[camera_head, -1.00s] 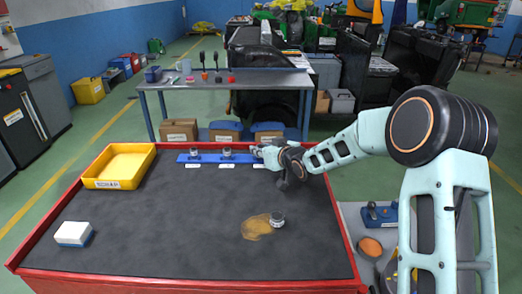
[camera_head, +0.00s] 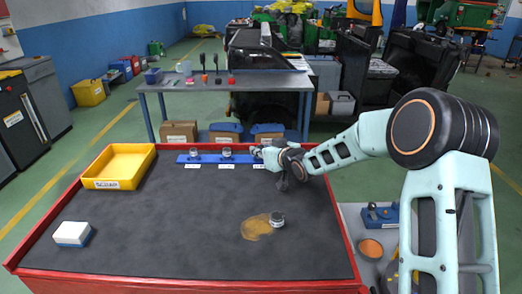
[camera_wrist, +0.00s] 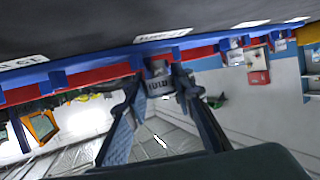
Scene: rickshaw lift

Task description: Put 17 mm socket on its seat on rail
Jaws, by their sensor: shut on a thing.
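The blue rail (camera_head: 210,158) lies along the far edge of the bench top. Two metal sockets stand on it, one at the left (camera_head: 196,153) and one near the middle (camera_head: 226,152). My gripper (camera_head: 262,152) is at the rail's right end. In the wrist view my gripper (camera_wrist: 158,80) is shut on a metal socket (camera_wrist: 158,87), with one finger on each side. The held socket is close against the rail (camera_wrist: 105,72); I cannot tell whether it is seated. Its size marking is not clearly readable. Another socket (camera_head: 278,220) stands on the bench beside a brown stain.
The red-edged bench has a dark mat (camera_head: 170,215), mostly clear in the middle. A yellow tray (camera_head: 120,166) is at the far left, a white-and-blue block (camera_head: 73,234) at the front left. White labels sit in front of the rail. A side table (camera_head: 385,215) stands at the right.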

